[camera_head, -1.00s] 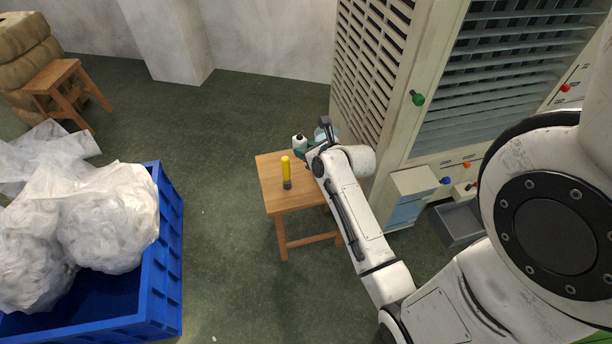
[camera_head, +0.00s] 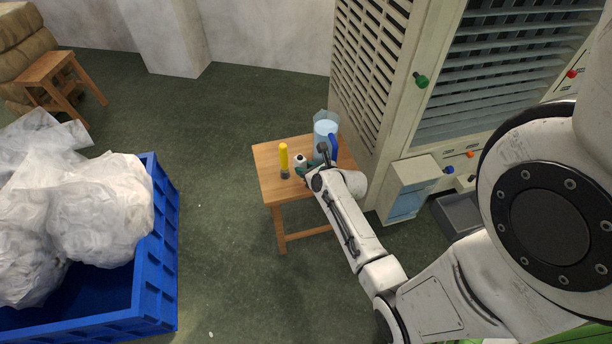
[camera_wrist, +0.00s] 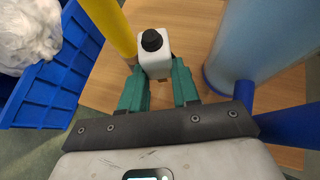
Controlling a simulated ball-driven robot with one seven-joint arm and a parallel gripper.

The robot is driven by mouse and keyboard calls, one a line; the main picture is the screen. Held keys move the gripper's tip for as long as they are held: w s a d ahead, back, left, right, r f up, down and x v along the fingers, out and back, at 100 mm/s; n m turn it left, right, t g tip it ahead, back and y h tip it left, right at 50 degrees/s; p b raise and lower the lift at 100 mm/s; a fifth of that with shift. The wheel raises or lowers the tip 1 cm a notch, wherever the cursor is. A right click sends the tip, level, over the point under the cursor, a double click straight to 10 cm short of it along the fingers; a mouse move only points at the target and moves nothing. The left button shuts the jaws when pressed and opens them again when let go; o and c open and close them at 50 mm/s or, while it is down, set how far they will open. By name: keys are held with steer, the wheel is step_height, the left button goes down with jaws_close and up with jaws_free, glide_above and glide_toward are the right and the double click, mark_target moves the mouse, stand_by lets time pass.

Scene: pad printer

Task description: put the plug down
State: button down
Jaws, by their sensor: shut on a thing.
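The plug is a small white block with a black round tip. It stands upright between the green fingers of my gripper in the wrist view (camera_wrist: 154,55). My gripper (camera_wrist: 157,82) is shut on it, with one finger on each side. In the head view the plug (camera_head: 300,161) and my gripper (camera_head: 304,170) are over the small wooden table (camera_head: 268,158). I cannot tell whether the plug's underside touches the tabletop.
A yellow cylinder with a dark base (camera_head: 284,158) stands left of the plug. A clear jug with a blue handle (camera_head: 325,128) stands close on the right. The louvred machine (camera_head: 365,75) is beyond. A blue crate with white bags (camera_head: 160,260) is at left.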

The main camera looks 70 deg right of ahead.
steer(key=shift+f+b, duration=0.35)
steer(key=shift+f, duration=1)
steer(key=shift+f, duration=0.1)
steer(key=c, duration=0.7)
jaws_free()
steer(key=shift+c, duration=0.2)
